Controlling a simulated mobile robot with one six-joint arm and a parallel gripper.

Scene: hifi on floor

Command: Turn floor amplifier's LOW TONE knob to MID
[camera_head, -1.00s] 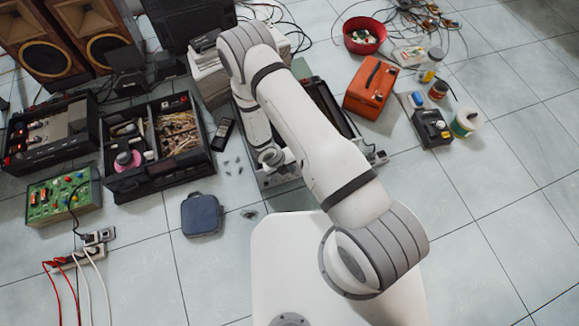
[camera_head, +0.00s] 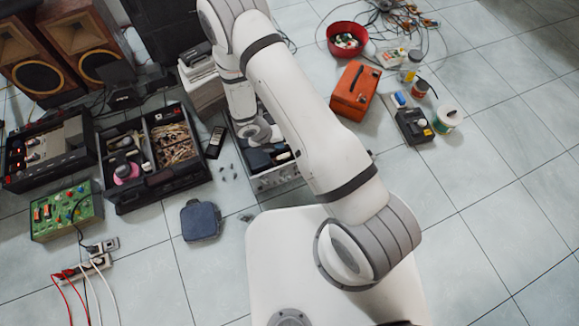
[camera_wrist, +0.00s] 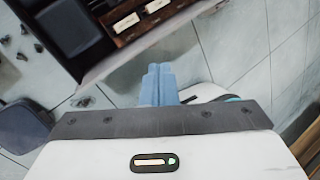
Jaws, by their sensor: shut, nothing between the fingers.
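An open-topped unit with a silver front panel (camera_head: 278,178), apparently the floor amplifier, sits on the tiles under my arm. My forearm covers its right part. Small knobs on its front are too small to tell apart, and I cannot read any label or the LOW TONE setting. In the wrist view its pale front edge (camera_wrist: 150,42) crosses the top, with dark interior parts behind. My gripper (camera_wrist: 159,70) has blue fingers, shut together and empty, pointing toward that front edge. I cannot tell whether they touch it. No knob shows there. My fingers are not clearly visible in the head view.
A black parts box (camera_head: 155,190) stands left of the unit, with a dark blue pouch (camera_head: 201,219) in front. An orange case (camera_head: 356,91), a black charger-like box (camera_head: 413,126) and a white tub (camera_head: 448,117) stand to the right. Bare tiles lie at right.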

